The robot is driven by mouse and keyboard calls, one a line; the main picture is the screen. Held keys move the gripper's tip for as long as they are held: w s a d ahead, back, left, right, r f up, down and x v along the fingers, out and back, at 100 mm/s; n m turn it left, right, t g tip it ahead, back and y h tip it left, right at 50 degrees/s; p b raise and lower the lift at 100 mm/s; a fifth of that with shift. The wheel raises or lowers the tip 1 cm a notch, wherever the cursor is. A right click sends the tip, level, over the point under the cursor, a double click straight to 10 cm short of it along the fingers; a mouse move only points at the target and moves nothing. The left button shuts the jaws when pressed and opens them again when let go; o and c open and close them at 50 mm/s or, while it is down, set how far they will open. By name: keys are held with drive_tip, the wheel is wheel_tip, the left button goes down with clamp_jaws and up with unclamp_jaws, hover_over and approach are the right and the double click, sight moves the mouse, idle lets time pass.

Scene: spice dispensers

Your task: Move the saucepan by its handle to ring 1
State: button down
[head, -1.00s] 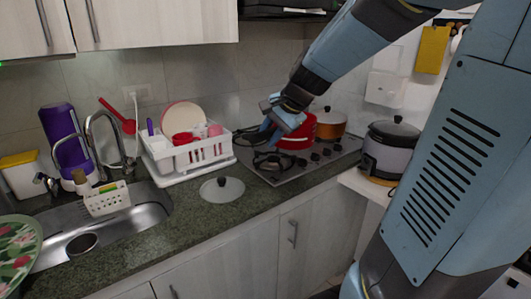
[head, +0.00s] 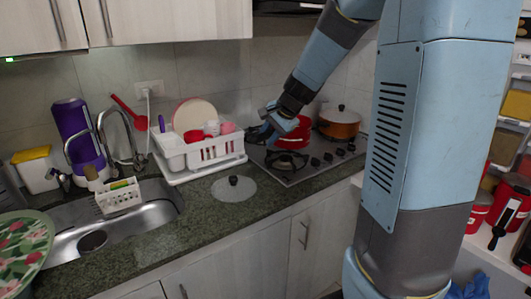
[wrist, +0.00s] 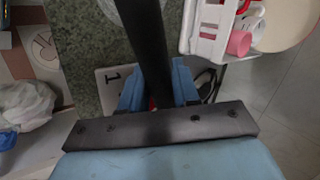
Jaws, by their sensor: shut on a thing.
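The red saucepan (head: 293,137) is at the stove, to the left of the orange pot. My gripper (head: 275,124) is at its left side and partly covers it. In the wrist view, my gripper (wrist: 157,92) is shut on the saucepan's long dark handle (wrist: 146,35), which passes between the blue fingers. The saucepan's body is mostly hidden in the wrist view. A front burner (head: 285,159) is visible just below the saucepan in the head view. I cannot tell whether the saucepan touches the stove.
An orange lidded pot (head: 339,122) stands on the stove's right side. A white dish rack (head: 207,153) with dishes stands left of the stove. A glass lid (head: 234,189) lies on the counter in front. My arm hides the area right of the stove.

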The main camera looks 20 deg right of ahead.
drive_tip(key=w+f, duration=0.3)
drive_tip(key=f, duration=0.4)
drive_tip(key=shift+w+f, duration=0.3)
drive_tip(key=shift+w, duration=0.1)
drive_tip(key=shift+a, duration=0.1)
drive_tip(key=c, duration=0.8)
unclamp_jaws()
